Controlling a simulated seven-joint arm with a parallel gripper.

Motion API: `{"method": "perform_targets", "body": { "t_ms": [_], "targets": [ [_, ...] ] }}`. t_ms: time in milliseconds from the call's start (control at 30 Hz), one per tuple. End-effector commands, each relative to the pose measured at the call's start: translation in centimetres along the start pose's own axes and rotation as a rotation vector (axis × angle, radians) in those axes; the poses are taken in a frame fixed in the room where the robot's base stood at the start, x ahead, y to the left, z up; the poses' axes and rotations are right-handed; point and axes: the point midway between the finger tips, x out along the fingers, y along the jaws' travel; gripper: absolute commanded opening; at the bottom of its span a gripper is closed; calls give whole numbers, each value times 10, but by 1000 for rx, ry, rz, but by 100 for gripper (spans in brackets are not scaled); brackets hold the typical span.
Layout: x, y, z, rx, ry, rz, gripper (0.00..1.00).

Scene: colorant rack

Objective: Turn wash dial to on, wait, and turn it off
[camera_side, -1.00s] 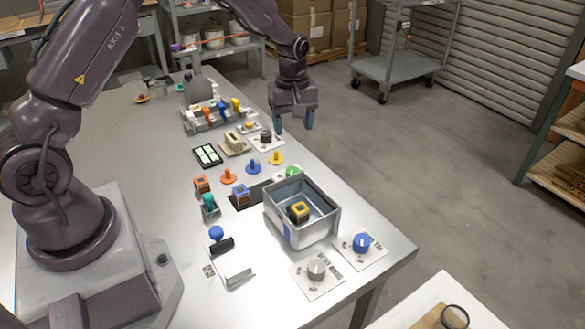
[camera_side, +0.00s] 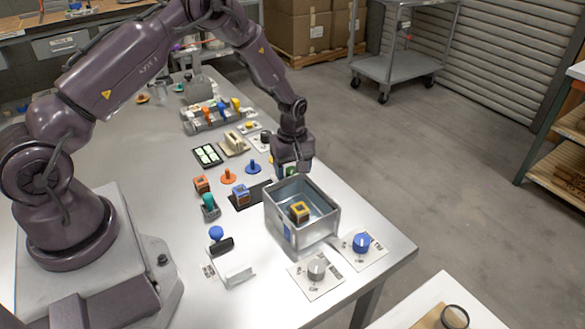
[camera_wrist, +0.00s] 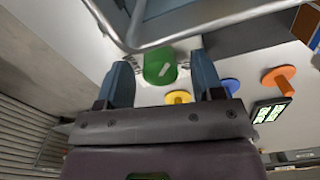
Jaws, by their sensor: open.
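Several dials stand on white label plates. A green dial (camera_wrist: 160,66) with a pale pointer mark is at top centre in the wrist view; in the side view only a sliver of green shows behind the metal bin. A blue dial (camera_side: 361,242) and a grey dial (camera_side: 316,269) are at the table's near right. A black dial (camera_side: 265,139) is farther back. The labels are too small to read, so I cannot tell which is the wash dial. My gripper (camera_wrist: 160,64) is open, pointing down, with its fingers either side of the green dial; contact is unclear.
The metal bin (camera_side: 283,229) holds an orange-and-black block (camera_side: 299,211) and stands close beside my gripper. Blue (camera_side: 253,167) and orange (camera_side: 228,176) pegs stand to the left. The table's right edge is near.

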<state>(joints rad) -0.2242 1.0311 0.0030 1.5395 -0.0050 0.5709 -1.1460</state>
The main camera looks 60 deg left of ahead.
Motion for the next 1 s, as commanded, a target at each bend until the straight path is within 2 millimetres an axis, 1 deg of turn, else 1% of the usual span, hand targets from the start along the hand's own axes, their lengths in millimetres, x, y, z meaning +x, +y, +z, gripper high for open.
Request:
{"method": "perform_targets", "body": {
  "t_ms": [267,300,367,400,500,767,1000],
  "targets": [
    [2,0,0,0,0,0,61],
    [2,0,0,0,0,0,56],
    [2,0,0,0,0,0,43],
    [2,0,0,1,0,0,34],
    [2,0,0,1,0,0,12],
    [2,0,0,18,0,0,12],
    [2,0,0,120,0,0,12]
  ]
}}
